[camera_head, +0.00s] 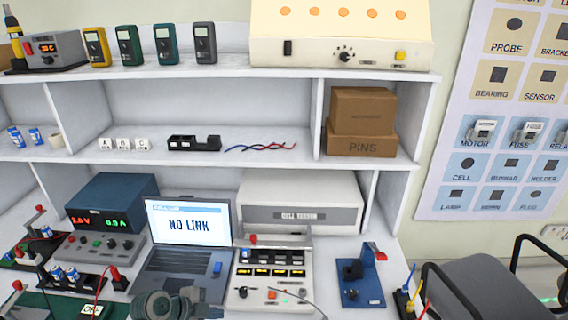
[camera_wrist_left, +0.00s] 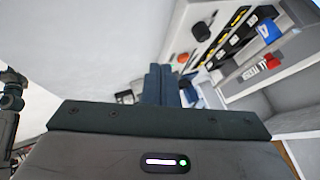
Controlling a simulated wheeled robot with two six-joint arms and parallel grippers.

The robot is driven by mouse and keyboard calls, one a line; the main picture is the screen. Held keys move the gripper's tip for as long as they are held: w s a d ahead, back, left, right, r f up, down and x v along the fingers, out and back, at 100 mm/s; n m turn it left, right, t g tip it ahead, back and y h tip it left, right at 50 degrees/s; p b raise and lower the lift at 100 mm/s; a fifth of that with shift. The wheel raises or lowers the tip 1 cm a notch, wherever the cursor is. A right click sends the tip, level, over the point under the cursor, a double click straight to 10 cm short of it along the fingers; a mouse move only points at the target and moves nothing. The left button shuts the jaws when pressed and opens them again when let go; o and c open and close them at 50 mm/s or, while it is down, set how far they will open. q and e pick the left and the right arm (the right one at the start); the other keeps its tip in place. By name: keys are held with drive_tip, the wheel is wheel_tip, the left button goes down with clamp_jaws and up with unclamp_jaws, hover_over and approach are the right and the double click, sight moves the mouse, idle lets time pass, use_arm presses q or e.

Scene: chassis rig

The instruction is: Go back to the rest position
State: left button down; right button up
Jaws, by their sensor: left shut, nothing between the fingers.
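My left gripper (camera_wrist_left: 158,70) shows in the left wrist view with its dark fingers together and nothing between them. In the head view a dark grey part of my left arm comes up at the bottom edge, in front of the laptop (camera_head: 185,225) reading "NO LINK". The fingertips are hard to make out there. In the wrist view the fingers point toward the white panel with dark slots (camera_wrist_left: 235,35), apart from it as far as I can tell. My right gripper is not in view.
On the bench stand a power supply (camera_head: 112,206), a white tester with displays (camera_head: 270,276) and a blue fixture (camera_head: 362,283). A green mat (camera_head: 60,306) lies front left. Shelves behind hold meters and boxes (camera_head: 362,110). A dark chair (camera_head: 500,285) stands at right.

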use_arm(q)
drive_tip(key=s+a+r+n+y, duration=0.1)
drive_tip(key=s+a+n+y, duration=0.2)
drive_tip(key=s+n, duration=0.45)
drive_tip(key=s+a+r+n+g+y, duration=0.1)
drive_tip(key=s+a+n+y, duration=0.2)
drive_tip(key=s, duration=0.8)
drive_tip(key=s+a+r+n+y, duration=0.1)
drive_tip(key=s+a+n+y, duration=0.15)
drive_tip(key=s+n, duration=0.55)
drive_tip(key=s+a+f+g+b, duration=0.1)
drive_tip(key=a+f+g+b, duration=0.15)
drive_tip(key=f, duration=3.15)
drive_tip(key=s+a+f+b, duration=0.1)
drive_tip(key=s+f, duration=1.7)
drive_tip(key=f, duration=0.1)
drive_tip(key=shift+s+a+f+h, duration=0.15)
drive_tip(key=shift+a+f+h, duration=0.15)
drive_tip(key=shift+f+h, duration=0.05)
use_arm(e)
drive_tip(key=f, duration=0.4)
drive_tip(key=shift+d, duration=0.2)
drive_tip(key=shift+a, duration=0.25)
